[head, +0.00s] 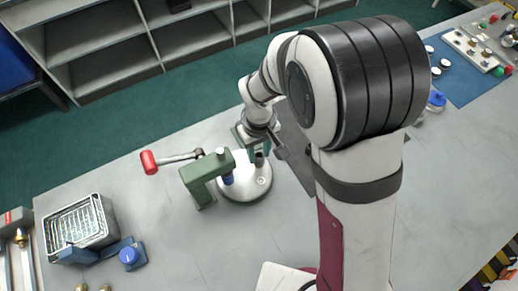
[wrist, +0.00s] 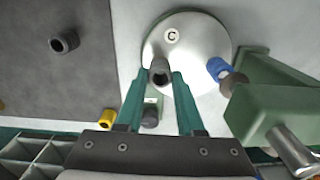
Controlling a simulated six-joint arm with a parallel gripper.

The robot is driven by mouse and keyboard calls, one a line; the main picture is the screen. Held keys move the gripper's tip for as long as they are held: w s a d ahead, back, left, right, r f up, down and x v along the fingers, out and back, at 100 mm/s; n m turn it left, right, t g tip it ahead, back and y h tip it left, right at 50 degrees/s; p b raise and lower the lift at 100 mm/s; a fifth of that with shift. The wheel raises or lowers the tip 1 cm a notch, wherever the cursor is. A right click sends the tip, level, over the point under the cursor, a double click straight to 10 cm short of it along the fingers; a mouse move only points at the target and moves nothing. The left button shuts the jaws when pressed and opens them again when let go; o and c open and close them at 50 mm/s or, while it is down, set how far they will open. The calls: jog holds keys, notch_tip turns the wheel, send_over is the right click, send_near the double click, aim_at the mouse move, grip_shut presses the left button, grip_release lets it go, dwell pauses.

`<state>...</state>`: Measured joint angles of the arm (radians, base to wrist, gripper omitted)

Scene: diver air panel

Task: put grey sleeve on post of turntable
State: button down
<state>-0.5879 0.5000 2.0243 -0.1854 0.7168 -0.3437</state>
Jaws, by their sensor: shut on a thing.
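My gripper (wrist: 160,78) is shut on a grey sleeve (wrist: 160,70), a short dark tube with an open top, held between its green fingertips. In the wrist view the sleeve shows over the near part of the pale round turntable (wrist: 197,40), which bears a "C" mark. In the head view the sleeve (head: 259,158) is at the turntable's (head: 238,190) far side, below my gripper. No bare post shows under the sleeve; I cannot tell whether the sleeve is around it or above it. A blue sleeve-like part (wrist: 218,68) stands at the turntable's right edge.
A green press frame (head: 200,176) with a red-ended lever (head: 149,162) stands close beside the turntable. Another dark sleeve (wrist: 64,41) sits on a dark mat (wrist: 95,75). A wire basket (head: 80,222) is at the front left. The bench between them is mostly clear.

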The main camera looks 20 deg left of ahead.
jog(key=shift+f, duration=0.35)
dwell(0.5)
jog(key=shift+c, duration=0.2)
grip_release()
dwell(0.4)
notch_tip(320, 180, up, 8)
jog(key=shift+f, duration=0.25)
dwell(0.4)
